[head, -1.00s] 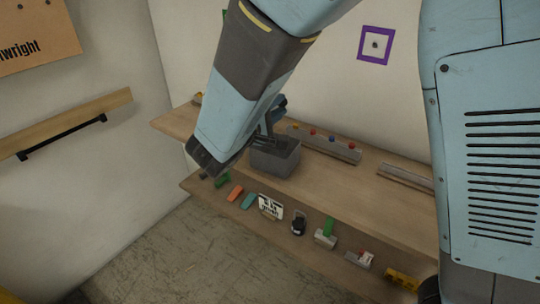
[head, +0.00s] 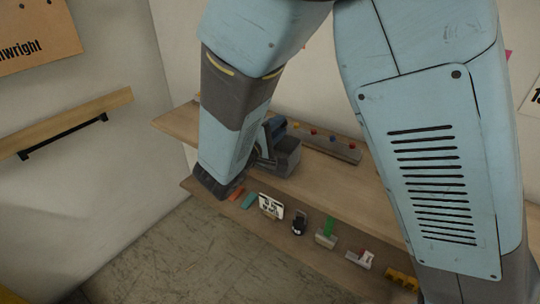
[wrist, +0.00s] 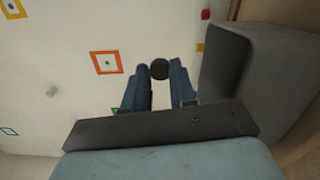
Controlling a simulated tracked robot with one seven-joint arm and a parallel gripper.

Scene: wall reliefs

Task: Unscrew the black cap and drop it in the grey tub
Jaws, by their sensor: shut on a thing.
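The black cap (wrist: 160,69) shows in the wrist view between the tips of my blue fingers. My gripper (wrist: 160,76) is shut on it, with the pale wall behind. The grey tub (wrist: 228,60) is close on the right of the fingers in that view, and the cap is outside its visible wall. In the head view the tub (head: 289,157) stands on the upper shelf, partly hidden by my gripper and arm. The cap cannot be made out there.
The upper shelf (head: 345,190) carries a grey strip with coloured knobs (head: 325,143) behind the tub. The lower shelf holds a white sign (head: 270,206), a black padlock-like item (head: 299,224) and several blocks. A wooden rail (head: 70,120) is on the left wall.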

